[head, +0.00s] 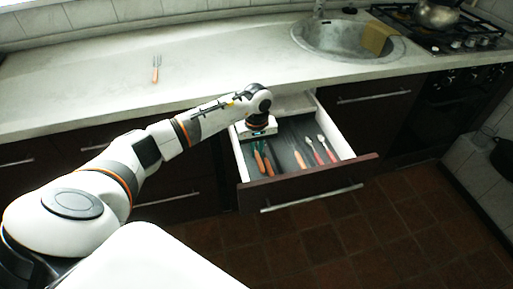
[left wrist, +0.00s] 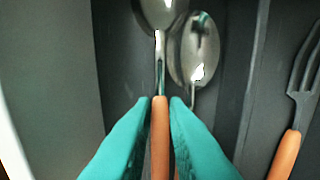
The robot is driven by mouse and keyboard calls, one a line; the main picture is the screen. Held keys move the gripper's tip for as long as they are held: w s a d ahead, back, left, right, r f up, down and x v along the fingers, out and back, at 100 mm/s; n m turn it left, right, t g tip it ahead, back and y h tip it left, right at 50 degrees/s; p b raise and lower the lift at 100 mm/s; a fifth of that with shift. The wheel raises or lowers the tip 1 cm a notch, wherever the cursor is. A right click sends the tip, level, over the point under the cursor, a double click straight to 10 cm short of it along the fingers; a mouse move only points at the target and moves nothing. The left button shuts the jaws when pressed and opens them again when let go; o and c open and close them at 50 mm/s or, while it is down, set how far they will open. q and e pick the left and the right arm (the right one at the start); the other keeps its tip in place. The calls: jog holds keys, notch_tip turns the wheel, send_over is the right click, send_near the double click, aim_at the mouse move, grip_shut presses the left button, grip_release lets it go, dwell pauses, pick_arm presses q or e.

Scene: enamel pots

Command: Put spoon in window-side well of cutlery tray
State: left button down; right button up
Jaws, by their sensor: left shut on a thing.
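My left gripper (head: 263,150) reaches down into the left compartment of the dark cutlery tray (head: 287,132) in the open drawer. In the left wrist view its teal fingers (left wrist: 160,110) are shut on the orange handle of a spoon (left wrist: 160,135). That spoon's metal bowl is at the top of the view, partly cut off. A second spoon (left wrist: 196,50) lies close to its right in the same compartment, its handle mostly hidden by a finger. I cannot tell whether the held spoon touches the tray floor. My right gripper is not in view.
A fork (left wrist: 285,155) lies across the divider (left wrist: 252,90). Red-handled cutlery (head: 327,150) lies at the tray's right. Another fork (head: 155,70) lies on the pale counter (head: 90,80). The drawer front (head: 310,182) juts over the tiled floor. A sink (head: 345,38) is behind.

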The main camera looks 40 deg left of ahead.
aim_at(257, 152)
pick_arm(q)
jog(key=c, duration=1.4)
grip_release()
jog(key=shift+f, duration=0.1)
jog(key=shift+c, duration=0.2)
notch_tip(257, 152, up, 12)
jog(key=shift+r, duration=0.25)
